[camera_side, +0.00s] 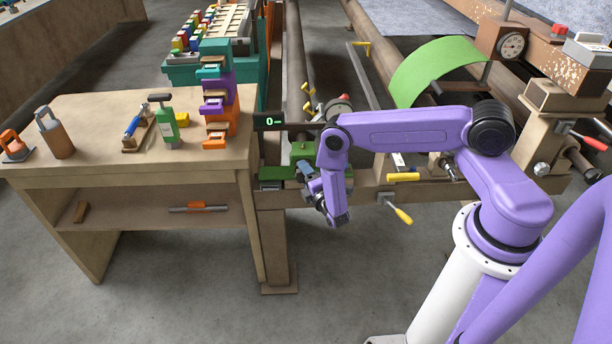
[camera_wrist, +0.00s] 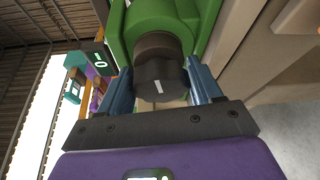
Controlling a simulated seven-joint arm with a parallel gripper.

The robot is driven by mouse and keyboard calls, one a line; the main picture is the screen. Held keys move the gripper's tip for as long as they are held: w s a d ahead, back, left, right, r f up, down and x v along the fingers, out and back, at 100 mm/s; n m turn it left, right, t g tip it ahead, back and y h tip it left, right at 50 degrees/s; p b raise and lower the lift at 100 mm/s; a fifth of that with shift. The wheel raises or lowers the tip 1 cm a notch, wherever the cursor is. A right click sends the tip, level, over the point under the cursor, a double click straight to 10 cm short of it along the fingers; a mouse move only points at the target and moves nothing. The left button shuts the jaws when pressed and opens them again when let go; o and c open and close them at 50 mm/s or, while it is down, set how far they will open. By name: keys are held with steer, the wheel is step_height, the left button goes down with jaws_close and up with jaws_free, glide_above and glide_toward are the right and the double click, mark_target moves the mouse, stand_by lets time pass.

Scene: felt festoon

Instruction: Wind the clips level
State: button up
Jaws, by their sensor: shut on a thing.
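In the wrist view my gripper (camera_wrist: 160,80) has its two blue fingers on either side of a dark round knob (camera_wrist: 158,87) with a white mark, shut on it. The knob sticks out of a green housing (camera_wrist: 172,14), which also shows in the side view (camera_side: 302,152) at the end of the frame. In the side view my gripper (camera_side: 306,175) reaches this housing, and my arm hides the knob. A small black display (camera_side: 270,121) beside it reads "0-". Small yellow pieces (camera_side: 309,88) by the long rails may be the clips; their levels cannot be told.
A green felt sheet (camera_side: 437,65) curves over the frame at right. Yellow-handled tools (camera_side: 402,214) stick out at the front beam. The floor in front is clear.

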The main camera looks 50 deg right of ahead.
steer(key=m+t, duration=0.1)
steer(key=m, duration=0.1)
steer(key=m+h, duration=0.1)
steer(key=m, duration=0.2)
steer(key=shift+f+t, duration=0.2)
steer(key=shift+t, duration=0.2)
steer(key=shift+m+t+h, duration=0.2)
steer(key=shift+m+h, duration=0.3)
steer(key=shift+m, duration=0.9)
steer(key=shift+m+t+h, duration=0.2)
steer(key=shift+m+h, duration=0.3)
steer(key=shift+m, duration=0.9)
steer(key=o, duration=1)
steer(key=shift+c, duration=0.2)
